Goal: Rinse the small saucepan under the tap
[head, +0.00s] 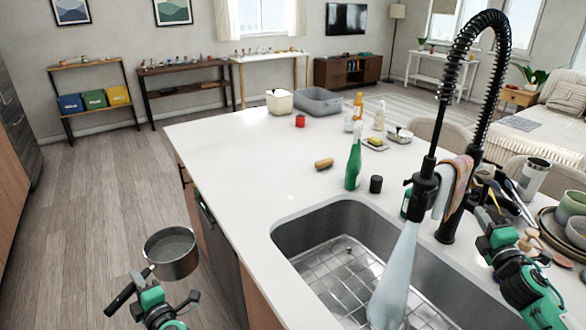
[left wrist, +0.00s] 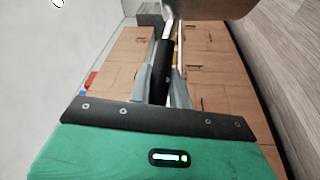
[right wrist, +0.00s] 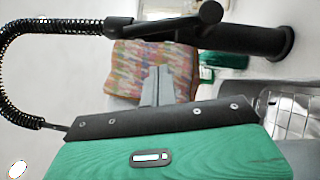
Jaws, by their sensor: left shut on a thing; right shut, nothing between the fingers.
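The small saucepan (head: 170,262), metal with a black handle, is left of the island, outside the sink, with its opening up. My left gripper (head: 146,284) is shut on its handle (left wrist: 163,70); the pan's underside (left wrist: 210,8) fills the top of the left wrist view. The black spring-neck tap (head: 423,190) stands at the sink, and a pale stream of water (head: 395,278) falls from it into the steel sink (head: 300,236). My right gripper (head: 487,216) is shut and empty right of the tap; its fingers (right wrist: 158,85) are in front of a patterned cloth (right wrist: 185,65).
A green bottle (head: 353,165), a dark cup (head: 376,184) and a brown brush or sponge (head: 324,164) stand behind the sink. Plates and bowls (head: 548,228) crowd the right side. The counter's left part (head: 240,150) is clear. The island's left edge lies between pan and sink.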

